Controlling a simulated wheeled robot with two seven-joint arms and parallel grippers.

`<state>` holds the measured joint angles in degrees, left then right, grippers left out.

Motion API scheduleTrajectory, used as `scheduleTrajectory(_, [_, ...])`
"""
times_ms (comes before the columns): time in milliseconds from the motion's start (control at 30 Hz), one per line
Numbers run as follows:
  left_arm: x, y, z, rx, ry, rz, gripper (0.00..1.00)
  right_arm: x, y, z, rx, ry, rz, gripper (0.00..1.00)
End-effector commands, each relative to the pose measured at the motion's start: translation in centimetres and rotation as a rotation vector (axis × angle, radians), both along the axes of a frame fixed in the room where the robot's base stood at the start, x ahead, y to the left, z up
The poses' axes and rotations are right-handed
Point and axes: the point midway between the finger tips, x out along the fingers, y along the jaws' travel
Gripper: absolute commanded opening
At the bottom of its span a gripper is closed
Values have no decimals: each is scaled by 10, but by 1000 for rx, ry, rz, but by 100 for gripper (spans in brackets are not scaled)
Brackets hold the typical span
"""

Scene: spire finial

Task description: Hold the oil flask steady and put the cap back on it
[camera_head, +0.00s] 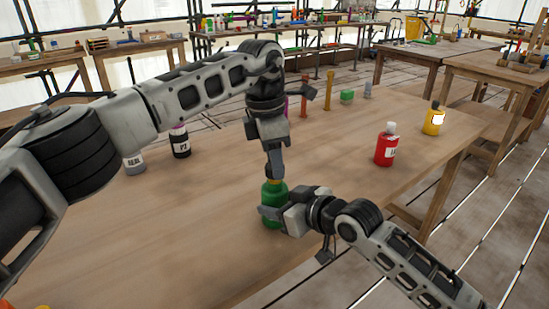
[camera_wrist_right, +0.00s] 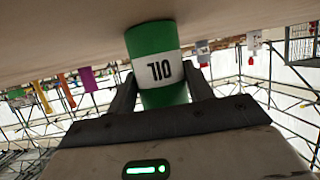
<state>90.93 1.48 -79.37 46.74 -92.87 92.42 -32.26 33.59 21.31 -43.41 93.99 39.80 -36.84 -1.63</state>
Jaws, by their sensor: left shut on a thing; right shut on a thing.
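The green oil flask (camera_head: 273,194) stands upright on the wooden table in the head view. In the right wrist view the flask (camera_wrist_right: 151,40) appears upside down with a white label reading OIL. My right gripper (camera_head: 272,212) is shut on the flask's body from the right; its two fingers also show either side of the flask in the right wrist view (camera_wrist_right: 161,88). My left gripper (camera_head: 273,175) points down right above the flask, shut on the cap. Only a small yellowish bit shows between its fingertips and the flask top. I cannot tell whether the cap touches the neck.
A red bottle (camera_head: 386,148) and a yellow bottle (camera_head: 433,121) stand to the right on the table. A black bottle (camera_head: 180,144) and a grey bottle (camera_head: 134,162) stand left, behind my left arm. Orange posts (camera_head: 328,88) and a green block (camera_head: 347,96) are farther back.

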Motion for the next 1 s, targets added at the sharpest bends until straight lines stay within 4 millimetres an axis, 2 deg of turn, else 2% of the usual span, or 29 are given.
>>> scheduleTrajectory(333, [0, 0, -17, 2, 1, -1, 13, 0, 0, 0, 0, 0, 0, 10])
scheduleTrajectory(1000, [0, 0, -20, 0, 0, -2, 13, 0, 0, 0, 0, 0, 0, 10])
